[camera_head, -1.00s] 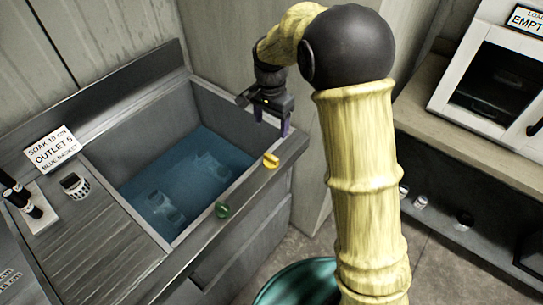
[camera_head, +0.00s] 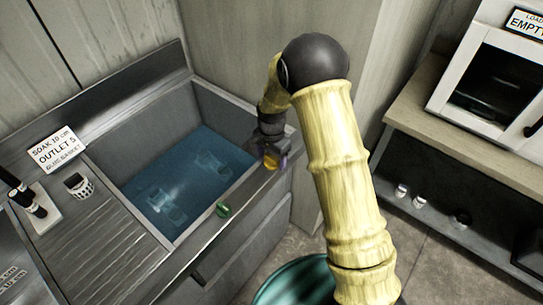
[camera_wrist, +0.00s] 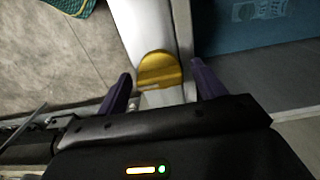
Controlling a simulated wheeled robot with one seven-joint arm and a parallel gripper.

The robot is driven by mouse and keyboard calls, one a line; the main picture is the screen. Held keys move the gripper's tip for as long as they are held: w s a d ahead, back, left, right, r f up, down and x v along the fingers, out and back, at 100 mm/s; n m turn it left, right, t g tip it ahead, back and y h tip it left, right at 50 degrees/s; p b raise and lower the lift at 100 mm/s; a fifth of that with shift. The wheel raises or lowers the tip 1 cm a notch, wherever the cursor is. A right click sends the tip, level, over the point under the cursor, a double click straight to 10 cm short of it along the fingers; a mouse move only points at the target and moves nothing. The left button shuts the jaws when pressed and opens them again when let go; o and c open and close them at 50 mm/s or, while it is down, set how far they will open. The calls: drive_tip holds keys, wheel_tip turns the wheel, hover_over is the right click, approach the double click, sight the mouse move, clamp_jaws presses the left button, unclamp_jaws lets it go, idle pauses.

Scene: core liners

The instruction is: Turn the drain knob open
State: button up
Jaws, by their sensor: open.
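A yellow knob (camera_head: 271,162) sits on the front rim of the sink, near its right end. It also shows in the wrist view (camera_wrist: 159,68). A green knob (camera_head: 223,210) sits on the same rim, to the left. Neither knob bears a label that I can read. My gripper (camera_head: 274,158) is open at the yellow knob. In the wrist view its purple fingers (camera_wrist: 162,80) stand on either side of the knob, with gaps showing. The sink (camera_head: 207,230) holds blue water with several clear vessels under it.
A sign (camera_head: 55,149) reading "SOAK 10 cm, OUTLET 5" stands left of the sink, near a small grey cup-like item (camera_head: 80,186). A teal round container (camera_head: 290,285) stands on the floor in front. A white cabinet (camera_head: 500,80) is on the right bench.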

drive_tip(key=c, duration=1)
drive_tip(key=shift+n, duration=0.4)
drive_tip(key=shift+o, duration=0.2)
drive_tip(key=n, duration=0.8)
drive_tip(key=shift+n, duration=0.4)
drive_tip(key=n, duration=0.5)
drive_tip(key=shift+n+p, duration=0.3)
drive_tip(key=shift+n, duration=1.4)
drive_tip(key=o, duration=1)
drive_tip(key=shift+c, duration=0.2)
